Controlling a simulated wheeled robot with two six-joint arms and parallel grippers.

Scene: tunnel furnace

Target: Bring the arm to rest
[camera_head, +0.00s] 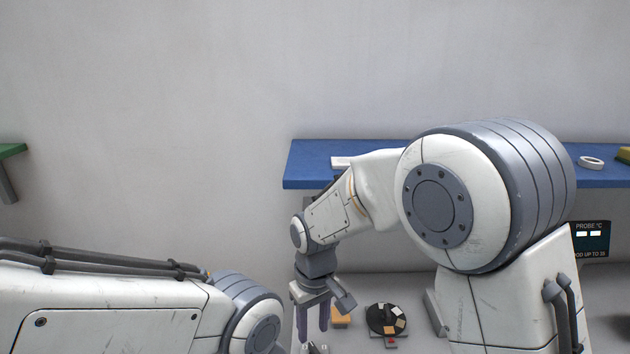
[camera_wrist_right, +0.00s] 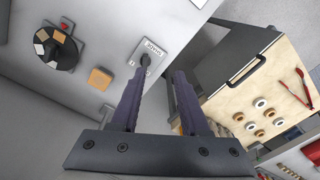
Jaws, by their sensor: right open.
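My right gripper (camera_head: 312,318) points down over the grey work surface, left of my large right arm joint. It is open, with nothing between its fingers. In the right wrist view the two dark fingers (camera_wrist_right: 162,70) stand apart. A small labelled plate with a dark knob (camera_wrist_right: 146,58) shows near the fingertips. My left arm lies across the lower left of the head view, and its gripper is outside the picture.
A black disc with coloured pieces (camera_head: 386,319) and an orange block (camera_head: 341,317) are right of the gripper. A blue shelf (camera_head: 310,164) runs behind my right arm. The wrist view shows a wooden board (camera_wrist_right: 246,101) with several rings and red tongs (camera_wrist_right: 297,90).

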